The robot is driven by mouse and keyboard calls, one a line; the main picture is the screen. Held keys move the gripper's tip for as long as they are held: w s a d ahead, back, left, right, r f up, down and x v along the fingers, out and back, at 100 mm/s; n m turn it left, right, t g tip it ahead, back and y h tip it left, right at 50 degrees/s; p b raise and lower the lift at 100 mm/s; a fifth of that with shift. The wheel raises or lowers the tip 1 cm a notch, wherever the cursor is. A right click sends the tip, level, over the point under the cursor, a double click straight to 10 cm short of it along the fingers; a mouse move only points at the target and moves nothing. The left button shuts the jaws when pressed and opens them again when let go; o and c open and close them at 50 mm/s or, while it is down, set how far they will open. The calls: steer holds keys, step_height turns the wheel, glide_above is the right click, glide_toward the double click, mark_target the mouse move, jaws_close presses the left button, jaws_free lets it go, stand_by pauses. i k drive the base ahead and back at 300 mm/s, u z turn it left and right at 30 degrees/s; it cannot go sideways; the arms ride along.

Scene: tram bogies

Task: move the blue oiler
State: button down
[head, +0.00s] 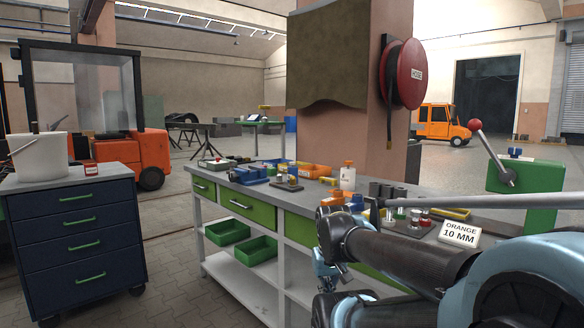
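A small blue object (355,202) stands on the workbench (228,182) just above my arm's dark elbow; it may be the blue oiler, but it is small and partly hidden, so I cannot tell. A white bottle with an orange top (348,177) stands behind it. An orange item (333,198) is to its left. My arm comes in from the lower right and folds down in front of the bench, hiding part of its front. I see no gripper fingers in the head view.
A green machine with a red-knobbed lever (525,180) stands at right. A dark drawer cabinet (80,235) stands left, with paved floor between.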

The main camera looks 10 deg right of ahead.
mark_target(294, 170)
steer(key=u, duration=0.6)
steer(key=k, duration=1.3)
steer(key=u, duration=1)
steer(key=i, duration=1.9)
steer(key=z, duration=0.3)
steer(key=i, duration=1)
steer(key=z, duration=1.15)
steer(key=i, duration=0.7)
steer(key=z, duration=0.3)
